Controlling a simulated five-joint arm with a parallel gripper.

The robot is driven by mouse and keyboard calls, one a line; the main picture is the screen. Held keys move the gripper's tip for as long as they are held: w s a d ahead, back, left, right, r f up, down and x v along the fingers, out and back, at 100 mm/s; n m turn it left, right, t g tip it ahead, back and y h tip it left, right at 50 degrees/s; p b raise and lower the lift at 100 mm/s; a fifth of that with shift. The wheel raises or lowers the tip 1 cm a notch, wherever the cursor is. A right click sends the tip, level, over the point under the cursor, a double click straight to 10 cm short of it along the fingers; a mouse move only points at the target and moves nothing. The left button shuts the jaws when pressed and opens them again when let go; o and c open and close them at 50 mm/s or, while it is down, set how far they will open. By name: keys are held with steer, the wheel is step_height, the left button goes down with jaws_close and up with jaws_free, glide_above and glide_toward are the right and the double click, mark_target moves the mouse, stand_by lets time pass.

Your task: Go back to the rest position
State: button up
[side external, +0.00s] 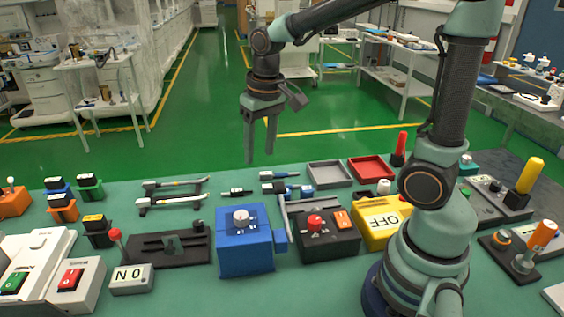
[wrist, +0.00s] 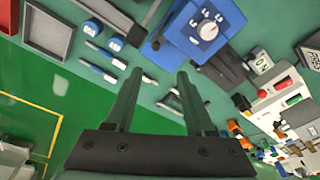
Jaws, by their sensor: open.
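My gripper (side external: 260,158) hangs from the raised arm above the far edge of the green table, its two fingers pointing down. The fingers are apart with nothing between them, and the gripper touches nothing. In the wrist view the two fingers (wrist: 157,85) also stand apart and empty, with the table top beyond them. My arm reaches up from its base at the right of the side view.
The green table (side external: 182,290) holds a blue dial box (side external: 243,255), a black box with a red knob (side external: 330,243), a yellow OFF box (side external: 372,232), a grey tray (side external: 329,174) and a red tray (side external: 371,168). The air around my gripper is clear.

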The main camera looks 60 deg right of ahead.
steer(key=s+a+r+n+t, duration=0.1)
steer(key=s+r+n+t, duration=0.1)
steer(key=s+r+t, duration=0.2)
steer(key=shift+s+a+r+n, duration=0.2)
steer(key=shift+s+r+n, duration=0.1)
steer(key=shift+s, duration=1.35)
